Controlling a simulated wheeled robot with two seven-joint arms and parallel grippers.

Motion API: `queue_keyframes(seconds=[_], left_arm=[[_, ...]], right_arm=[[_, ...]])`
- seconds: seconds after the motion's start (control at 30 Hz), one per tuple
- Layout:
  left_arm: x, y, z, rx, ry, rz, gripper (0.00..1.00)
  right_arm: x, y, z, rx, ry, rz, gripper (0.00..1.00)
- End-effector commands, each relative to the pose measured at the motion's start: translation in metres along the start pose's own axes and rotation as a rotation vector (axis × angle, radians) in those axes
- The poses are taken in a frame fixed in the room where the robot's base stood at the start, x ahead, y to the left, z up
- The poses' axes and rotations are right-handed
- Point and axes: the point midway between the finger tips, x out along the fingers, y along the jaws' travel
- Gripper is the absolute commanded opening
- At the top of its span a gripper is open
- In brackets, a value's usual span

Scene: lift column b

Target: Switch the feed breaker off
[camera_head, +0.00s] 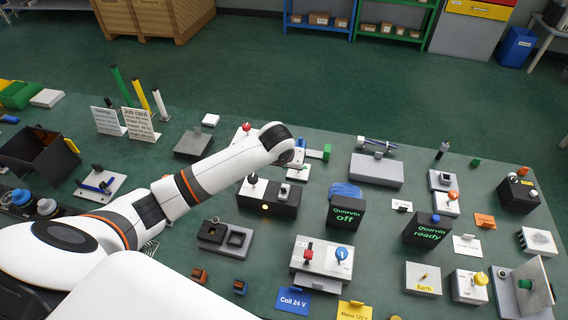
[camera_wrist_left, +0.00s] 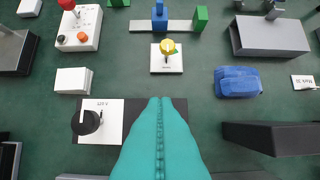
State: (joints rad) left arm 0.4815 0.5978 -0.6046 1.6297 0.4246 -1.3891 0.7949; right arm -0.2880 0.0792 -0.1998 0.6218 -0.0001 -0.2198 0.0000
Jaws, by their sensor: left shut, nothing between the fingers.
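No label reading "feed breaker" is legible. A black box (camera_head: 268,208) in the middle of the bench carries a white plate with a black knob (camera_head: 252,179) and a lighter fitting (camera_head: 284,190) on its right. In the left wrist view the knob (camera_wrist_left: 88,121) stands on a plate marked 120 V. My left gripper (camera_wrist_left: 160,101) is shut and empty, pointing down over this dark box and hiding its right part. I cannot tell whether it touches. My right gripper is out of view.
Displays read "Quorvin off" (camera_head: 345,216) and "Quorvin ready" (camera_head: 427,230). Cards read "Coil 24 V" (camera_head: 292,303) and "Mains 120 V" (camera_head: 354,311). Several other devices crowd the bench's right side.

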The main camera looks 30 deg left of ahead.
Motion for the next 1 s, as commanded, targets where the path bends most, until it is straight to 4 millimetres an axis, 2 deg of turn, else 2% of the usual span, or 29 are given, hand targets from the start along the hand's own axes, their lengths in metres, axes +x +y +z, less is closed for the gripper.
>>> queue_keyframes(seconds=[0.2, 0.33, 0.57, 1.0], left_arm=[[-0.030, 0.000, -0.010, 0.000, -0.002, -0.001, 0.00], [-0.039, 0.000, -0.013, 0.000, -0.001, 0.000, 0.00], [-0.043, 0.000, -0.014, 0.000, 0.000, 0.001, 0.00], [-0.043, 0.000, -0.014, 0.000, 0.000, 0.000, 0.00]], right_arm=[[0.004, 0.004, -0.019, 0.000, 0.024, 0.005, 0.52], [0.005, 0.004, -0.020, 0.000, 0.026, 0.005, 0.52], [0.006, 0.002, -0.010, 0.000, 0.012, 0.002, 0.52], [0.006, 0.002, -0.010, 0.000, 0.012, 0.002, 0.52]])
